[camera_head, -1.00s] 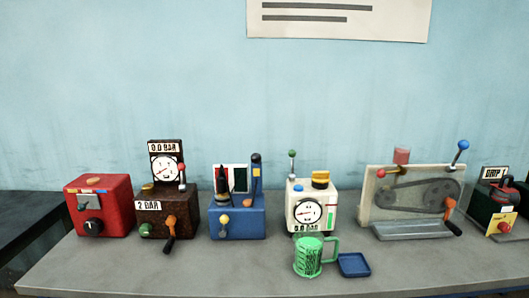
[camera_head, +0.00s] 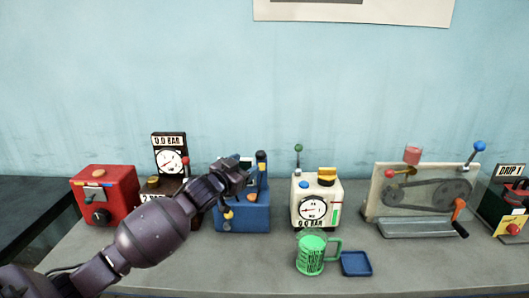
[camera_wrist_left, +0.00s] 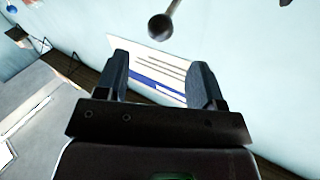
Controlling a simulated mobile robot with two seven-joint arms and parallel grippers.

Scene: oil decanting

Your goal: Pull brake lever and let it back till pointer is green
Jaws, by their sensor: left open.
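The blue box (camera_head: 252,215) stands on the bench, left of the cream machine. An upright dark blue lever (camera_head: 262,170) rises at its right side; I cannot tell for sure that it is the brake lever. The scale panel behind it is mostly hidden by my left gripper (camera_head: 238,170), so the pointer cannot be read. My left gripper is in front of the box's upper part, just left of the lever in the picture. In the left wrist view its two fingers (camera_wrist_left: 160,80) are apart with nothing gripped. A dark ball knob on a rod (camera_wrist_left: 160,27) shows beyond them. My right gripper is not in view.
Left stand a red box (camera_head: 107,192) and a gauge machine (camera_head: 170,160), partly covered by my arm. Right stand the cream gauge machine (camera_head: 330,188), a belt-drive panel (camera_head: 385,200) and a drip machine. A green mug (camera_head: 310,258) and blue tray (camera_head: 356,263) sit in front.

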